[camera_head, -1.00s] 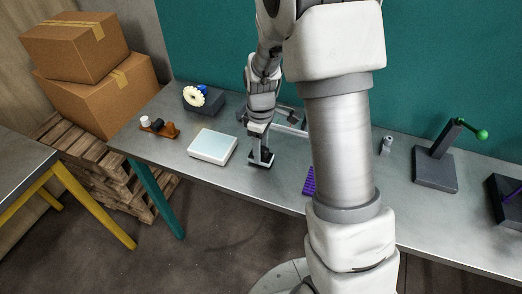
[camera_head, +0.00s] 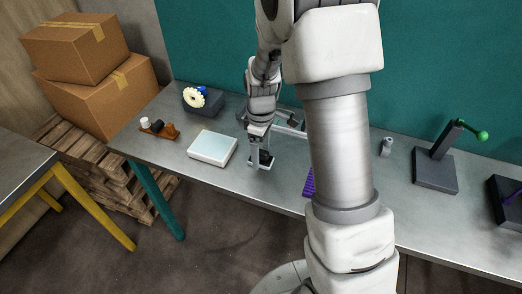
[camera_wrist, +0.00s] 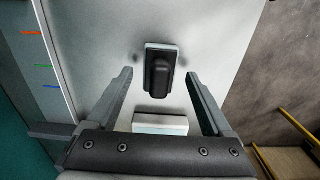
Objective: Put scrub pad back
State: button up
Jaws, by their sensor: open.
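A dark, rounded block on a pale base, which looks like the scrub pad (camera_wrist: 158,74), lies on the grey table. It also shows in the head view (camera_head: 267,158), partly covered by my gripper. My gripper (camera_head: 257,164) is open, low over the table. In the wrist view its two fingers (camera_wrist: 162,76) are spread, with the pad ahead between their tips; no grip on it shows. A flat white box with a pale blue top (camera_head: 213,147) stands left of my gripper.
A grey metal frame (camera_head: 292,124) stands behind my gripper. A purple ridged piece (camera_head: 309,182) lies to the right, partly behind my arm. At the left are a brown holder (camera_head: 158,130) and a dark box with a cream wheel (camera_head: 203,101). The table's front edge is near.

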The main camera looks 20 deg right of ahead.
aim_at(261, 151)
notch_tip(261, 151, up, 12)
jog(key=p, duration=0.2)
jog(key=s+r+m+t, duration=0.2)
jog(key=s+r+m, duration=0.3)
jog(key=s, duration=0.5)
jog(key=s+r+m+t, duration=0.3)
jog(key=s+r+m, duration=0.2)
jog(key=s+r, duration=0.3)
jog(key=shift+s+r+m+t, duration=0.3)
jog(key=shift+s+m, duration=0.1)
jog(key=shift+s, duration=0.8)
notch_tip(261, 151, up, 6)
jog(key=p, duration=0.6)
